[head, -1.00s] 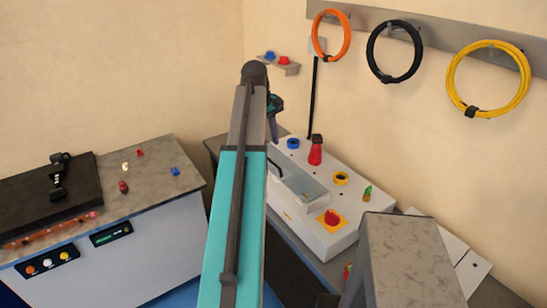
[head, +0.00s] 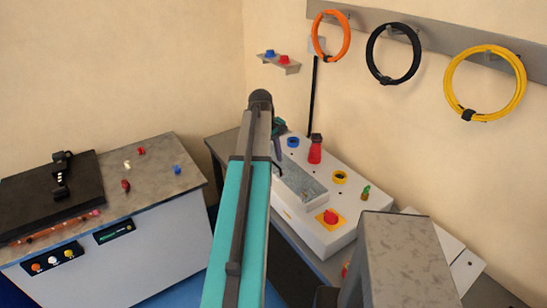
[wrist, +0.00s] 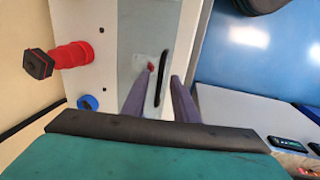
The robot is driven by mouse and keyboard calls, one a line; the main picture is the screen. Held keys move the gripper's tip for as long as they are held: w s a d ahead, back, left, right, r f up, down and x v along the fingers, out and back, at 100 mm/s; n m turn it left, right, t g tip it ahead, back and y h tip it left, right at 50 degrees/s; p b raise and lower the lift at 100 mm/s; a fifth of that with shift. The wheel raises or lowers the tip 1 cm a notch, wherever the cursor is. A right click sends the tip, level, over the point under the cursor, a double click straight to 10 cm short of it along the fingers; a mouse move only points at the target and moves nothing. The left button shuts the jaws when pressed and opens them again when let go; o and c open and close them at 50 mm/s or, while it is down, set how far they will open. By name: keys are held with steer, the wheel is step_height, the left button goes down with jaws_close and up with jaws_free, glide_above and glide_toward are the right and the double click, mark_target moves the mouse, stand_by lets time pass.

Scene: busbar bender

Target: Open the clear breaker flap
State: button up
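The clear breaker flap (head: 306,184) lies along the left part of the white control box (head: 330,242). In the wrist view the flap (wrist: 140,35) is a pale pane with a thin black handle (wrist: 160,80) near its end. A small red part (wrist: 150,67) shows beside the handle. My gripper (wrist: 158,88) is open, with its two purple-grey fingers on either side of the handle. I cannot tell whether they touch it. In the head view my gripper (head: 278,143) is partly hidden behind my arm, at the flap's far end.
On the box are a red plug (head: 315,152), a blue ring (head: 292,142), a yellow ring (head: 340,177), a red rotary switch on a yellow plate (head: 329,218) and a green part (head: 365,192). A grey block (head: 400,245) stands at front right. A bench (head: 150,195) is at left.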

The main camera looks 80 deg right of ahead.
steer(key=shift+f, duration=0.1)
jaws_close()
stand_by(1.5)
